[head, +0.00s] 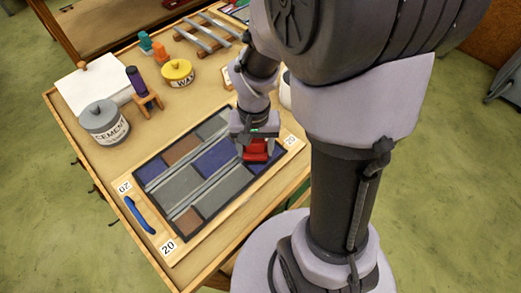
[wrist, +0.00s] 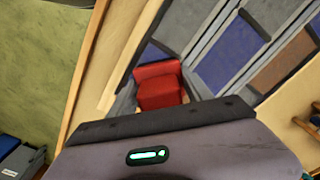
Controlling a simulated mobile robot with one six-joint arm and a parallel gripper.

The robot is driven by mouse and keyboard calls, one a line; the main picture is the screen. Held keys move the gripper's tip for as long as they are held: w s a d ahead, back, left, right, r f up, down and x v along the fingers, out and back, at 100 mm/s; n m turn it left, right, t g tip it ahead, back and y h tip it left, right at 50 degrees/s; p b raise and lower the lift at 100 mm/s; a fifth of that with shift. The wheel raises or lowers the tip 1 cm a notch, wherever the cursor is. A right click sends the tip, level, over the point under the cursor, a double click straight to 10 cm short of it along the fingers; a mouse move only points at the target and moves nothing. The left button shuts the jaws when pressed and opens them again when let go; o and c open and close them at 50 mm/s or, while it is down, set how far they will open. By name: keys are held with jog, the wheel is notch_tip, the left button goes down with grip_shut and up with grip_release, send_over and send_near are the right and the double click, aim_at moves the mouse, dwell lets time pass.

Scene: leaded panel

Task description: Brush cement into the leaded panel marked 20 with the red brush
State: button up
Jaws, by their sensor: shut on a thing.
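The leaded panel (head: 185,178) marked 20 lies flat in a wooden frame on the bench, with blue, grey and brown panes between grey lead strips. My gripper (head: 256,138) is over the panel's right end, shut on the red brush (head: 257,150). The red brush also shows in the wrist view (wrist: 158,86), close to the panes at the panel's end. Its bristles are hidden, so I cannot tell whether they touch the panel. A grey lidded pot labelled CEMENT (head: 104,124) stands at the left of the bench.
A blue handle (head: 139,214) lies on the frame's left end.

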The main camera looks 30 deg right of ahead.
jog(key=shift+w+a, duration=0.15)
jog(key=shift+w, duration=0.6)
jog(key=shift+w+a, duration=0.15)
jog(key=shift+w, duration=0.55)
jog(key=shift+w, duration=0.1)
jog(key=shift+w+a+p, duration=0.2)
jog(key=shift+w, duration=0.5)
jog(key=shift+w+a+p, duration=0.15)
jog(key=shift+w+a, duration=0.05)
jog(key=shift+w, duration=0.45)
jog(key=shift+w+a+p, duration=0.15)
jog(key=shift+w+a, duration=0.05)
jog(key=shift+w, duration=0.55)
jog(key=shift+w+a+p, duration=0.15)
jog(key=shift+w, duration=0.6)
jog(key=shift+w+a+p, duration=0.2)
jog(key=shift+w, duration=0.55)
jog(key=shift+w+a+p, duration=0.15)
jog(key=shift+w, duration=0.55)
